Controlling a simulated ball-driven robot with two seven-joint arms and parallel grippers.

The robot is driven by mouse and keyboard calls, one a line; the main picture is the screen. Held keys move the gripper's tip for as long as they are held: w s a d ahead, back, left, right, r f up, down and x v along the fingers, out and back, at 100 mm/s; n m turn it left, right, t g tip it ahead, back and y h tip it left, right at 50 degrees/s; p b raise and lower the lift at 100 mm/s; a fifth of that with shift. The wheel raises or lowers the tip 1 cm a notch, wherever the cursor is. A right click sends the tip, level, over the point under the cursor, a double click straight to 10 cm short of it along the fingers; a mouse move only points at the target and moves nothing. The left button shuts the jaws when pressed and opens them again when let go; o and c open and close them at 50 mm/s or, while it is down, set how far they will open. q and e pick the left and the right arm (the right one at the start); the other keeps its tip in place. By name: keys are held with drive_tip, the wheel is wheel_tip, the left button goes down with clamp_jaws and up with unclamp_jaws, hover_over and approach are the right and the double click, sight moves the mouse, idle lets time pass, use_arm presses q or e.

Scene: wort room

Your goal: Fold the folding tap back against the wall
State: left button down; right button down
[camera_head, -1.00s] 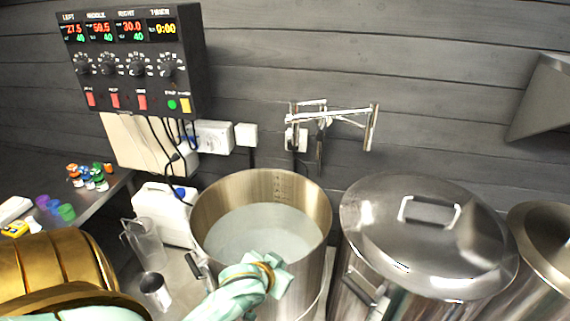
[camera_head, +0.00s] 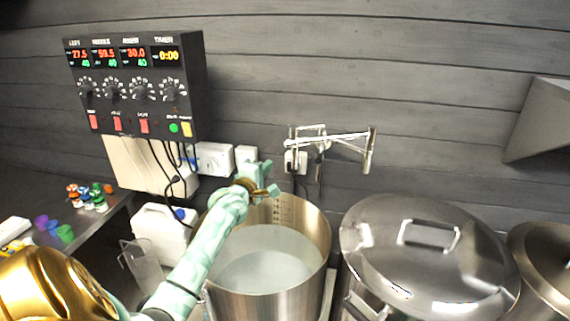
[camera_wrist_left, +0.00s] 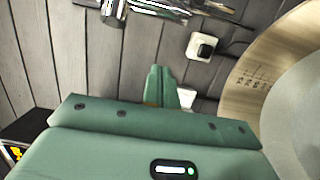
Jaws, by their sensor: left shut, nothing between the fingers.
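The folding tap (camera_head: 330,139) is a chrome jointed pipe on the grey plank wall, above the gap between the open pot and the lidded pot. Its arm reaches to the right and ends in a downward spout (camera_head: 369,150). Part of the chrome tap also shows at the top of the left wrist view (camera_wrist_left: 160,8). My left gripper (camera_head: 264,176) is over the back left rim of the open pot, left of the tap and apart from it. It is shut and empty; its green fingers show in the left wrist view (camera_wrist_left: 162,88). My right gripper is out of view.
The open steel pot (camera_head: 318,225) holds pale liquid. A lidded pot (camera_head: 375,225) stands to its right. A control box (camera_head: 135,85) with hanging cables is on the wall at left. A white canister (camera_head: 160,236) and a clear jug stand left of the pot.

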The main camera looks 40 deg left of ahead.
use_arm(q)
drive_tip(key=w+d+p, duration=0.1)
drive_tip(key=w+d, duration=0.1)
drive_tip(key=w, duration=0.4)
drive_tip(key=shift+f, duration=0.1)
drive_tip(key=shift+d, duration=0.1)
